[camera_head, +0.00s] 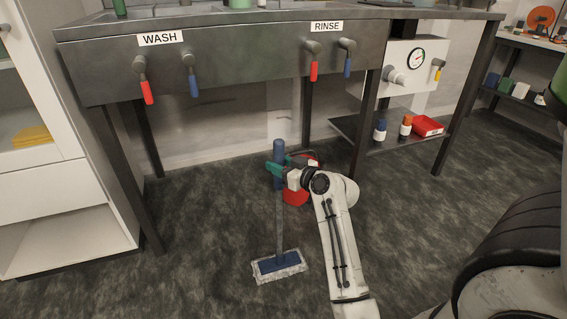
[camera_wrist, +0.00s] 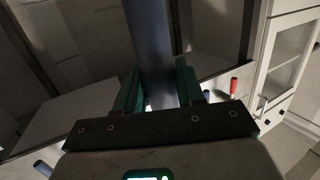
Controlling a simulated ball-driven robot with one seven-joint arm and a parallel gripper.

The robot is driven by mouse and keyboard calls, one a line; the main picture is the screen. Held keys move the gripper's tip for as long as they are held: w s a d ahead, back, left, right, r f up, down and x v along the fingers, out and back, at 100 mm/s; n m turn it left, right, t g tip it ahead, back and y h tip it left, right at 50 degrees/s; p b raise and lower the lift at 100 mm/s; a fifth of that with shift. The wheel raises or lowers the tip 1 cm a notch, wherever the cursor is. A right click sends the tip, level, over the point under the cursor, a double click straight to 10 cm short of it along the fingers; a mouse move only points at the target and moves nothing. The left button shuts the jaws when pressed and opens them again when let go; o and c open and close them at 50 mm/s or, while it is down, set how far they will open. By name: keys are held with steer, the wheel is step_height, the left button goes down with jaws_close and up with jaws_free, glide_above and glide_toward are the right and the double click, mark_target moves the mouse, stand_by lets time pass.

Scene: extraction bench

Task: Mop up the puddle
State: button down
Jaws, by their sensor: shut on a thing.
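A mop (camera_head: 278,225) stands nearly upright on the dark floor in the head view, with a dark blue grip on top, a grey shaft and a flat blue head (camera_head: 278,264) with a pale fringe. My gripper (camera_head: 277,172) is shut on the upper part of its handle. In the wrist view the dark handle (camera_wrist: 151,45) runs up between the green fingers of my gripper (camera_wrist: 158,90). The mop head appears to be at floor level. I cannot make out a puddle on the mottled floor.
A metal sink bench (camera_head: 220,60) with WASH and RINSE labels and taps stands behind, its legs reaching the floor. A red bucket-like object (camera_head: 296,194) is partly hidden behind my gripper. A white cabinet (camera_head: 50,200) stands left. A low shelf (camera_head: 385,140) holds bottles and a red tray.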

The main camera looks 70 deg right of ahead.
steer(key=w+a+p, duration=0.2)
steer(key=w+a, duration=0.3)
steer(key=w, duration=0.1)
steer(key=shift+f, duration=0.35)
stand_by(0.9)
steer(key=w+a+p, duration=0.4)
steer(key=w+a, duration=0.1)
steer(key=shift+w+a, duration=0.15)
steer(key=shift+w, duration=0.1)
stand_by(0.9)
steer(key=shift+r+p, duration=0.1)
steer(key=shift+p, duration=0.25)
step_height(320, 180, up, 6)
steer(key=p, duration=0.5)
steer(key=shift+d+r, duration=0.2)
steer(key=shift+r, duration=0.05)
